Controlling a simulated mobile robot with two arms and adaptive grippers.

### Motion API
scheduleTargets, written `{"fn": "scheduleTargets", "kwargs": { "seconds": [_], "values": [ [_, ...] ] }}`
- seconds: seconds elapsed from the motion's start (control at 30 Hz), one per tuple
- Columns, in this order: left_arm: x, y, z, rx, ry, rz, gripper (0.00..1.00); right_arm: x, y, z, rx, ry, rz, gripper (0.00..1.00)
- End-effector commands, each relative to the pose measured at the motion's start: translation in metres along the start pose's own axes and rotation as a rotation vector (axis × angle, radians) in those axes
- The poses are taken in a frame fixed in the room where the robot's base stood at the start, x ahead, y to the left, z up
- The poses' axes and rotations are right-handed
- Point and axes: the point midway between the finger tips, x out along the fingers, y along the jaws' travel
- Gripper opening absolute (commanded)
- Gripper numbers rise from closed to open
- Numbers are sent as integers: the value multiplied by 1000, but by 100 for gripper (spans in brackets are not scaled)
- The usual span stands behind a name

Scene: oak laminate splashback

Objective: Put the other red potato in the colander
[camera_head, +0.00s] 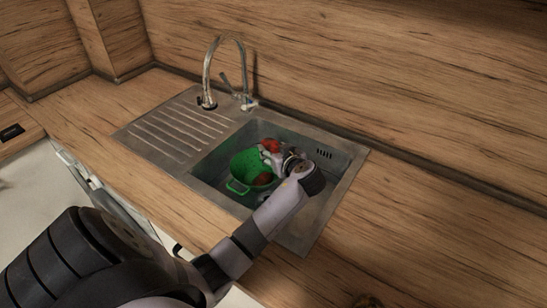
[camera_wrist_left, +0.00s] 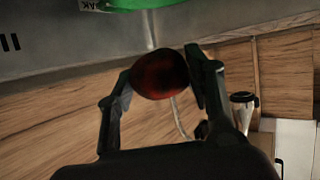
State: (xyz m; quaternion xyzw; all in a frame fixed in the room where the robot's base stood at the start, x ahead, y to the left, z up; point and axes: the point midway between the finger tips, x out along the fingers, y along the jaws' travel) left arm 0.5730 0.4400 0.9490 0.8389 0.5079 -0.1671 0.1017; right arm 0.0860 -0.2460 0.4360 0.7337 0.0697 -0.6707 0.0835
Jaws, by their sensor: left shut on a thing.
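The green colander (camera_head: 247,163) sits in the sink basin, at its left side. A reddish-brown potato (camera_head: 263,179) shows low in the colander, partly behind my left wrist. My left gripper (camera_head: 268,151) is over the colander's far right part, shut on a red potato (camera_head: 271,144). In the left wrist view the held red potato (camera_wrist_left: 159,75) is between the two fingertips of my left gripper (camera_wrist_left: 160,80). The colander's green edge (camera_wrist_left: 150,4) shows at the top of that view. My right gripper is not in view.
The steel sink (camera_head: 340,178) has a ribbed drainboard (camera_head: 178,130) on its left and a tall curved tap (camera_head: 207,75) behind. The basin's right part is partly covered by my arm. The oak worktop (camera_head: 420,225) to the right is mostly clear.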

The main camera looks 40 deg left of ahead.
Motion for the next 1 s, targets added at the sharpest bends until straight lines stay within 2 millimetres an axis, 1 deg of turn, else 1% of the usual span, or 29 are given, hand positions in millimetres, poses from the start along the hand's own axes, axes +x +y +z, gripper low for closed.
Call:
{"fn": "scheduleTargets", "kwargs": {
  "seconds": [0.03,0.1,0.2,0.33,0.4,0.5,0.6,0.87,1.0],
  "values": [
    [5,-1,10,6,1,-3,11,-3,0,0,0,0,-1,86],
    [10,0,23,4,2,-1,11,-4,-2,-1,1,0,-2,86],
    [16,0,36,2,2,-1,11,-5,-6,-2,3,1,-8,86],
    [19,0,45,0,2,0,11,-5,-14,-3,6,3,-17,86],
    [22,0,53,3,1,-1,11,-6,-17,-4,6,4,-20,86],
    [28,0,67,3,2,-1,11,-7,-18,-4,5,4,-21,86],
    [32,0,76,1,2,0,11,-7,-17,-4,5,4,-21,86],
    [33,0,78,-2,3,1,11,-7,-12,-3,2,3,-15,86],
    [34,0,82,-2,2,1,11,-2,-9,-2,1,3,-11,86]
  ]
}}
